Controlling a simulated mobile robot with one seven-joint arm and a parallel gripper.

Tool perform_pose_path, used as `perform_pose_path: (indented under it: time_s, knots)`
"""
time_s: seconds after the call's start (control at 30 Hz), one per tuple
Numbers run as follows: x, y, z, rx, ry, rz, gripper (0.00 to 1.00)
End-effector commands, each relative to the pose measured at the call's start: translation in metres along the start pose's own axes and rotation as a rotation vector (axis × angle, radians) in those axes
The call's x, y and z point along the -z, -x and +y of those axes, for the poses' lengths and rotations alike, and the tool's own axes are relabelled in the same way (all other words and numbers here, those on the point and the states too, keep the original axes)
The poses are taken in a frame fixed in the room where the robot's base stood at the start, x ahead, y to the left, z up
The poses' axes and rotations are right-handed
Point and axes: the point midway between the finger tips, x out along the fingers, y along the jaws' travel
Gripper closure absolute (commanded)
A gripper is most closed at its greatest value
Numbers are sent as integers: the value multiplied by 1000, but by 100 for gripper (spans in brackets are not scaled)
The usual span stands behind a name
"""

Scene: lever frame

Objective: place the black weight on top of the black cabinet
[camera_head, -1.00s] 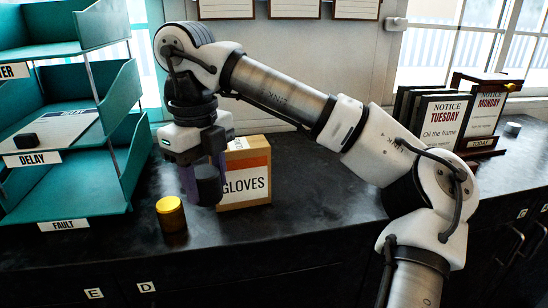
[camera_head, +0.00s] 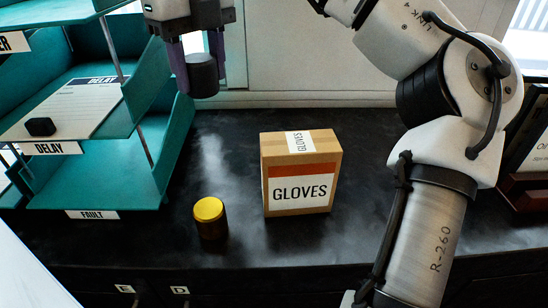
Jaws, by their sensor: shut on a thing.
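The black weight (camera_head: 202,75) is a short dark cylinder at the top of the head view. My gripper (camera_head: 198,62) is shut on it, with purple fingers on either side, and holds it in the air. The black cabinet (camera_head: 320,238) has a dark, slightly glossy top that spans the view below the gripper. The weight appears above the back part of this top, left of the gloves box; its exact height cannot be told.
A GLOVES box (camera_head: 300,185) stands on the cabinet top. A yellow-capped brown jar (camera_head: 210,217) stands to its left. Teal trays (camera_head: 105,185) fill the left side, with a small black object (camera_head: 40,126) on the DELAY tray. Bare top lies behind the jar.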

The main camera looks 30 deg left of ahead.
Motion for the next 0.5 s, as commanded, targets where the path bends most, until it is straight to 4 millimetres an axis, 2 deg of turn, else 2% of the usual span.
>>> perform_pose_path:
  time_s: [0.17,0.5]
  knots:
    - [0,-20,0,0,0,0,86]
    - [1,-84,-1,-3,3,3,86]
